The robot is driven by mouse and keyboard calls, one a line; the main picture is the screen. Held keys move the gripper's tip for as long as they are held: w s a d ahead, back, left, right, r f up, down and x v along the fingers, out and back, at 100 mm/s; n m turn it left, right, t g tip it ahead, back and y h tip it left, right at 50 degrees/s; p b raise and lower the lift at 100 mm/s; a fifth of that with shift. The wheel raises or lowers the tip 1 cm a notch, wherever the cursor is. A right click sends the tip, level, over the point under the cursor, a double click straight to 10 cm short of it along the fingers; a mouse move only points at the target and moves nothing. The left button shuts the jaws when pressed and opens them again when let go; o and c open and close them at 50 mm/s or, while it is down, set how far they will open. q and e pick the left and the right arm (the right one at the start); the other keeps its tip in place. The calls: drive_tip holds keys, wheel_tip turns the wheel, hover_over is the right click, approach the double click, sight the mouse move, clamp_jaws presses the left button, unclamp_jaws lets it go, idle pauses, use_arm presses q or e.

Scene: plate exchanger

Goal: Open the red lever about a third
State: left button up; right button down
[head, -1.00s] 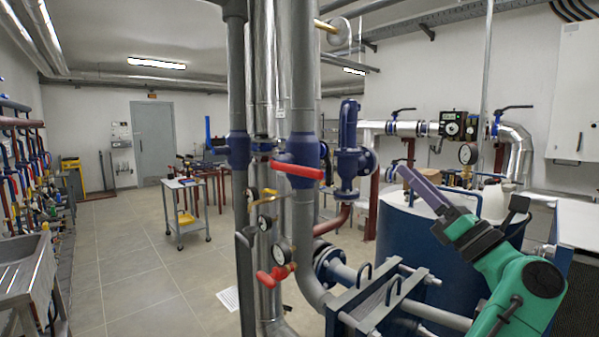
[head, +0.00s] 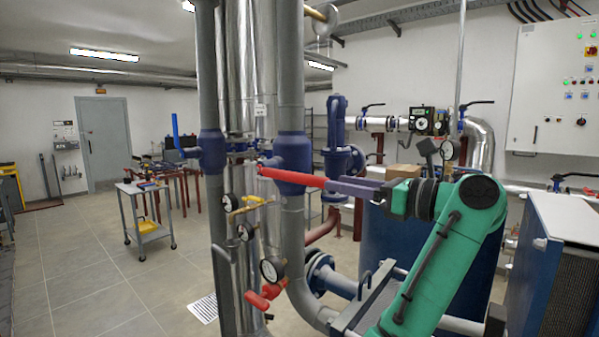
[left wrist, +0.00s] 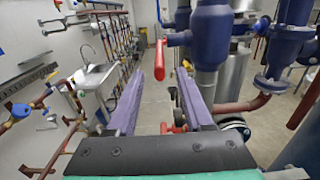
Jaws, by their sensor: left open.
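The red lever (head: 290,178) sticks out to the right from the dark blue valve body (head: 294,155) on a grey vertical pipe in the head view. My left gripper (head: 332,185) is level with the lever's free end, its purple finger reaching the tip or overlapping it. In the left wrist view, the red lever (left wrist: 159,60) shows end-on between the two spread purple fingers of the left gripper (left wrist: 160,75). The gripper is open, with visible space on both sides of the lever. I cannot tell whether a finger touches it. My right gripper is not in view.
A second, lower red handle (head: 264,297) and a pressure gauge (head: 271,269) sit below the lever. Pipes stand close behind, and a blue tank (head: 385,235) stands behind my arm.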

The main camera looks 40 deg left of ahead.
sight(300, 173)
use_arm(q)
drive_tip(key=a, duration=0.1)
drive_tip(key=a+p, duration=0.1)
drive_tip(key=a, duration=0.3)
drive_tip(key=shift+s+a+r+p, duration=0.15)
drive_tip(key=shift+a+r+p, duration=0.1)
drive_tip(key=shift+r+p, duration=0.1)
drive_tip(key=a, duration=0.2)
drive_tip(key=a+p, duration=0.1)
drive_tip(key=a, duration=0.3)
drive_tip(key=shift+f+p, duration=0.3)
drive_tip(key=shift+f, duration=0.1)
drive_tip(key=shift+d, duration=0.3)
drive_tip(key=shift+a, duration=0.1)
clamp_jaws()
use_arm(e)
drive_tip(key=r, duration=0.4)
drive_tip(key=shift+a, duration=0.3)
